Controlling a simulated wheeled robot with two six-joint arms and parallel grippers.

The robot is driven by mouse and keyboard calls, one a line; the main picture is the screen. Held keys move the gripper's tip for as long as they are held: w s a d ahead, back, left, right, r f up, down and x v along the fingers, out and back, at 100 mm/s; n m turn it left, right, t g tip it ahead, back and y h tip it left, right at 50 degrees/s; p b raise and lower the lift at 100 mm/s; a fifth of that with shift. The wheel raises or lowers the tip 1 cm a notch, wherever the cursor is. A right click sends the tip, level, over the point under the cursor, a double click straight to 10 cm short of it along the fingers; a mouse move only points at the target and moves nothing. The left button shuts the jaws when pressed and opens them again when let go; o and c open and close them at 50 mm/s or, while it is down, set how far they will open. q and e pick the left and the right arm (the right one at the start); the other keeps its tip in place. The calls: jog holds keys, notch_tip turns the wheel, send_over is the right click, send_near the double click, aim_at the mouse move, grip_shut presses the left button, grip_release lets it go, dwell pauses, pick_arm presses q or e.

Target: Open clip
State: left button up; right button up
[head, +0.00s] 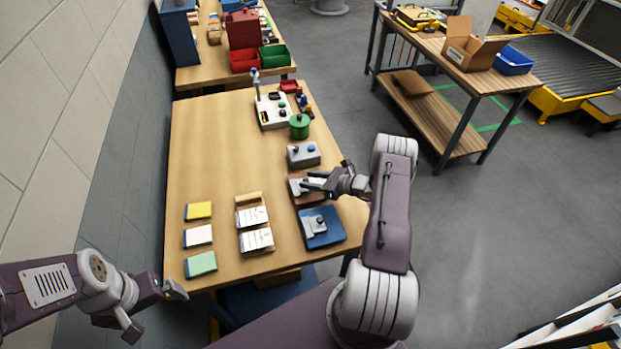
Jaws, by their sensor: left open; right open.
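A blue board (333,236) with a grey clip-like fixture (314,225) lies at the table's front right. Just behind it is a brown block (298,199) with a grey piece on top, partly hidden by my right gripper. My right gripper (312,183) is open, its fingers pointing left over the brown block; I cannot tell whether they touch the grey piece. My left gripper (176,289) is open and empty near the table's front left corner, apart from these things.
Yellow, white and green pads (200,264) lie at the left. A grey box (304,160) with knobs and a green cylinder (299,131) stand behind the brown block. The table's back left is clear.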

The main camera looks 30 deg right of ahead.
jog(key=shift+s+r, duration=0.3)
jog(key=shift+s, duration=0.3)
jog(key=shift+d, duration=0.1)
jog(key=c, duration=0.4)
jog(key=shift+w+f, duration=0.1)
jog(key=shift+f, duration=0.05)
grip_shut()
jog(key=shift+w, duration=0.15)
pick_arm(q)
jog(key=shift+s+r, duration=0.15)
jog(key=shift+s, duration=0.25)
